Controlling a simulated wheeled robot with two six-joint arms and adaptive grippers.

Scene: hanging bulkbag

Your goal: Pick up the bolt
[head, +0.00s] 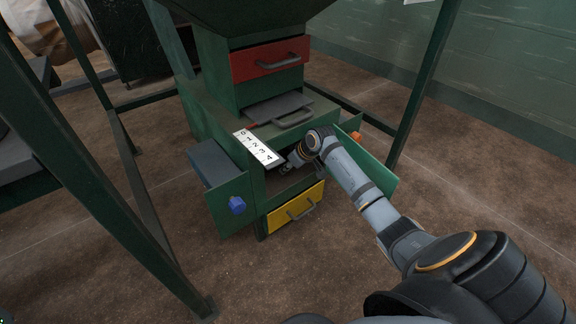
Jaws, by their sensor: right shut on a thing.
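My right gripper (286,168) reaches into the open compartment of the green cabinet (220,110), between its two open doors. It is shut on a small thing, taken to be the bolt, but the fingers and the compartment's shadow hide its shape. I cannot tell whether it touches the compartment floor. No other bolt can be made out. My left gripper is not in view.
A green door with a blue knob (237,205) stands open on the left, another with an orange knob (356,136) on the right. A numbered white plate (256,148) overhangs the compartment. A yellow drawer (295,208) is below, a red drawer (270,60) above. Green frame posts surround the cabinet.

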